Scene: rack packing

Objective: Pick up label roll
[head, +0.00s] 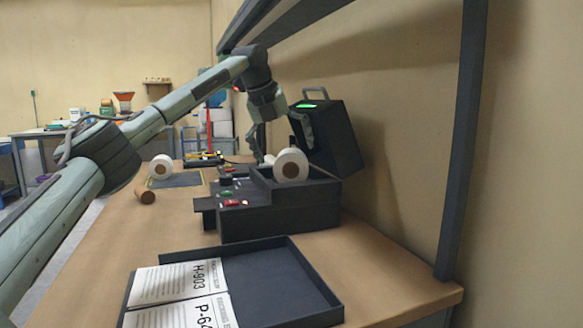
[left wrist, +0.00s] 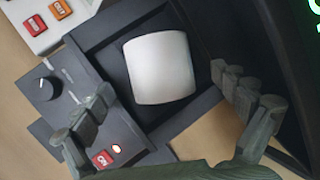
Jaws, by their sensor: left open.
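A white label roll (head: 291,165) with a brown core sits in the open bay of the black label printer (head: 268,208). In the left wrist view the roll (left wrist: 160,69) lies in the dark bay, seen from above. My left gripper (head: 273,145) is over the printer, pointing down. In the left wrist view its open fingers (left wrist: 160,88) stand apart on either side of the roll, with nothing held. A second white roll (head: 162,167) stands on the table farther back left. My right gripper is not in view.
A brown core (head: 145,197) lies on the table (head: 100,262). A black tray (head: 285,283) with printed label sheets (head: 178,284) is in front. A rack post (head: 463,140) rises at the right.

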